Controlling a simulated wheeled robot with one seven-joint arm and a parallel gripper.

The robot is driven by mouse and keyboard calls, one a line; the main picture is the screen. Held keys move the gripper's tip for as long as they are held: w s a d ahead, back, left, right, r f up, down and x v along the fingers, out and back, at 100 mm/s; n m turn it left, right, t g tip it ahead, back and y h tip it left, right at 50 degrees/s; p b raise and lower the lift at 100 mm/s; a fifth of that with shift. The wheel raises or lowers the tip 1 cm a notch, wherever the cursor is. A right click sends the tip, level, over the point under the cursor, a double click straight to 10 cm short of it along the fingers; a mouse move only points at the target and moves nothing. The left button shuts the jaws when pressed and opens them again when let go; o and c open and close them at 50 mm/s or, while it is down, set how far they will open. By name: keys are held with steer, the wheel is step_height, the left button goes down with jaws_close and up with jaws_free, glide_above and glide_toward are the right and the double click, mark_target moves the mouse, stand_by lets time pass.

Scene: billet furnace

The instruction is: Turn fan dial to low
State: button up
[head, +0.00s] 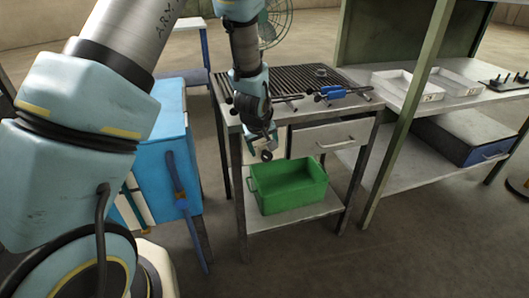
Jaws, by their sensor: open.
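A green fan (275,20) with a wire cage stands at the back, partly hidden by my arm. My gripper (266,146) points down at the front left of the slatted-top table, beside its drawer and above the green bin. It is open, though its fingers are small and dark here. A pale panel (284,143) shows just behind the gripper. I cannot make out a fan dial or its setting; a small dark round part at the gripper's tip is too small to identify.
The slatted table (300,86) holds a blue-handled tool (333,92). A green bin (290,188) sits on its lower shelf. A blue cabinet (170,135) is left. A right-hand bench carries white trays (405,88) and a blue drawer box (466,138). Front floor is clear.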

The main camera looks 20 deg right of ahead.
mark_target(266, 153)
steer(key=shift+p+x, duration=0.35)
steer(key=shift+x, duration=2.4)
jaws_close()
